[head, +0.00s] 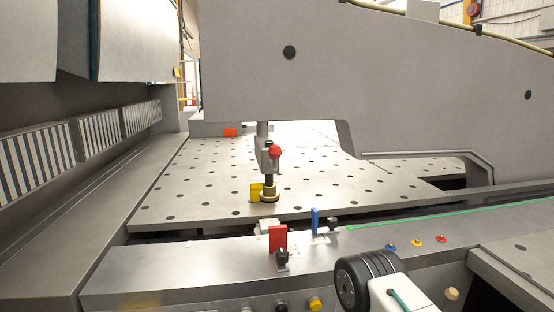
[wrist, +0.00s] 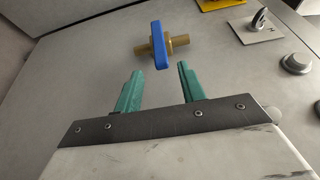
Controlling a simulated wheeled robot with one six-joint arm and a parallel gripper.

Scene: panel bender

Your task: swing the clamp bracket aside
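What looks like the clamp bracket is a grey upright arm (head: 265,158) with a red ball knob (head: 275,152), standing on a brass-coloured round base (head: 269,194) on the perforated table, under the machine's big grey beam. In the wrist view my gripper (wrist: 156,75) is open and empty, its two green fingers apart. A blue lever (wrist: 159,45) on a brass fitting lies just beyond the fingertips, apart from them. The clamp bracket cannot be made out in the wrist view. The gripper's fingers are not visible in the head view.
The grey beam (head: 300,80) hangs low over the table (head: 200,190). A red plate (head: 278,238), a blue plate (head: 314,219) and black knobs stand on the front rail. Coloured buttons (head: 415,241) sit to the right. A toggle switch (wrist: 258,20) and grey button (wrist: 296,63) show in the wrist view.

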